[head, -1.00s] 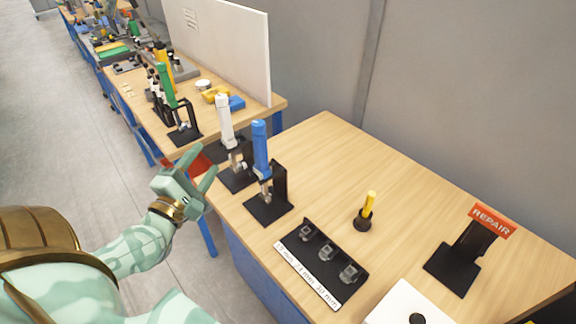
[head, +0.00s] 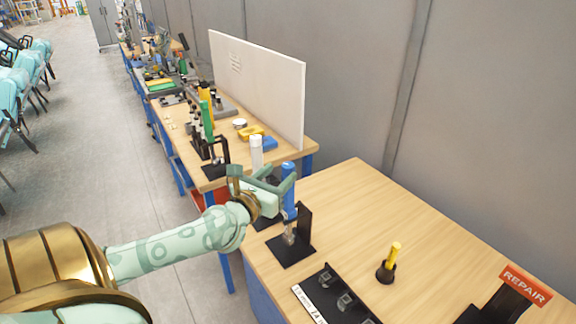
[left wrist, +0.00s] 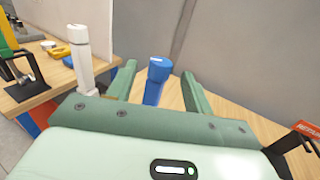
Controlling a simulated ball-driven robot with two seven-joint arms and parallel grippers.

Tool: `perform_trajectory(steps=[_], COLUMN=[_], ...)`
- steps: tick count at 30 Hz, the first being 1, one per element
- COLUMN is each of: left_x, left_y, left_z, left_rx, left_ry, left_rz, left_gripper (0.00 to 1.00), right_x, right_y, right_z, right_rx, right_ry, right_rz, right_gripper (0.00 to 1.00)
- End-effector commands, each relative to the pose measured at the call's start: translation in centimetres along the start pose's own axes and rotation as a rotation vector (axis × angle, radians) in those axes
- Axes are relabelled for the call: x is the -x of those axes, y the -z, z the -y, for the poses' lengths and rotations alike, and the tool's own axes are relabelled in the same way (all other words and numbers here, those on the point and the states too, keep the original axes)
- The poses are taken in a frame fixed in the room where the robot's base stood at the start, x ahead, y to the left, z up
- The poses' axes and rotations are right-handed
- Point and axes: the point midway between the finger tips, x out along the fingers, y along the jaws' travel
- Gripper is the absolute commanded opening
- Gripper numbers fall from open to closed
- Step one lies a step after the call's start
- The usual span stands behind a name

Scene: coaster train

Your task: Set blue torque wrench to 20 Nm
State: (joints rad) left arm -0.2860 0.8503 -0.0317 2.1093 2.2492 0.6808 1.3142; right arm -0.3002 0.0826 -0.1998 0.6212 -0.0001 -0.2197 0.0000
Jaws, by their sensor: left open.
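The blue torque wrench (head: 289,204) stands upright in a black stand on the near table. Its blue handle also shows in the left wrist view (left wrist: 156,82), between my finger tips. My left gripper (head: 277,182) is open, with its fingers near the top of the blue handle; I cannot tell whether they touch it. A white torque wrench (head: 256,153) stands just behind, partly hidden by the gripper. The blue wrench's scale is not readable. My right gripper is not in view.
A black rack of sockets (head: 338,297) and a yellow-handled tool (head: 393,257) stand on the near table. A red REPAIR sign (head: 526,284) is at the right. A green wrench (head: 207,121) and a white panel (head: 262,88) stand on the farther table.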

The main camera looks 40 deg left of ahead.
Motion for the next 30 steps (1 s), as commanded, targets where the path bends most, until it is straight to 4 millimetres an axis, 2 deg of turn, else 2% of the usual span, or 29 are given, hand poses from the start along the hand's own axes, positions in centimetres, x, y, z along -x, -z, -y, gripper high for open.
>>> perform_trajectory(steps=[3, 9, 20, 25, 30], left_x=[-2.3, -4.6, -5.1, -5.1, -5.1], left_y=[-0.1, 0.0, 0.1, 0.1, 0.1], left_z=[0.0, 0.0, 0.0, 0.0, 0.0], left_rx=[0.001, 0.000, 0.000, 0.000, 0.000], left_ry=[-0.001, -0.001, 0.001, 0.000, -0.002], left_rz=[0.003, 0.001, 0.000, 0.000, -0.001], left_gripper=[0.51, 0.51, 0.51, 0.07, 0.06], right_x=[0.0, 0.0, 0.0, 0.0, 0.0], right_y=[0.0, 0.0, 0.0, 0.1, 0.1], right_z=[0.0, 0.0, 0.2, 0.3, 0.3], right_rx=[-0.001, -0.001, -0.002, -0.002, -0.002], right_ry=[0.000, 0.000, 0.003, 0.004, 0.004], right_rz=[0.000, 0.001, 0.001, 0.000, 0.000], right_gripper=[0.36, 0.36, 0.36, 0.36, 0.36])
